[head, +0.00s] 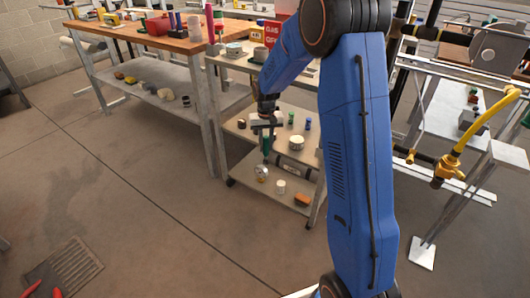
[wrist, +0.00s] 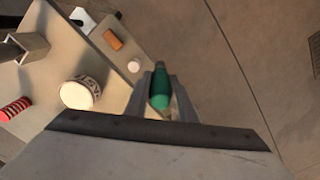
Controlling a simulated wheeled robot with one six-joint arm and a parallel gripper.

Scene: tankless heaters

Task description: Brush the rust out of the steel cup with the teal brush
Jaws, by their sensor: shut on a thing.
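My gripper (head: 266,127) is shut on the teal brush (head: 266,145), which hangs down beside the small cart. In the wrist view the brush's green handle (wrist: 159,88) shows between the two fingers. A small shiny grey-white thing (head: 261,172) shows just below the brush at the lower shelf. I cannot tell whether it is the steel cup, another object or the brush's end, nor whether the brush touches it. I cannot pick out the steel cup with certainty in either view.
The cart's lower shelf (head: 245,176) holds a white cylinder (head: 281,186) and an orange block (head: 302,199). A round white tin (head: 296,142) and small bottles stand on the shelf above. A wooden workbench (head: 175,42) is at the left.

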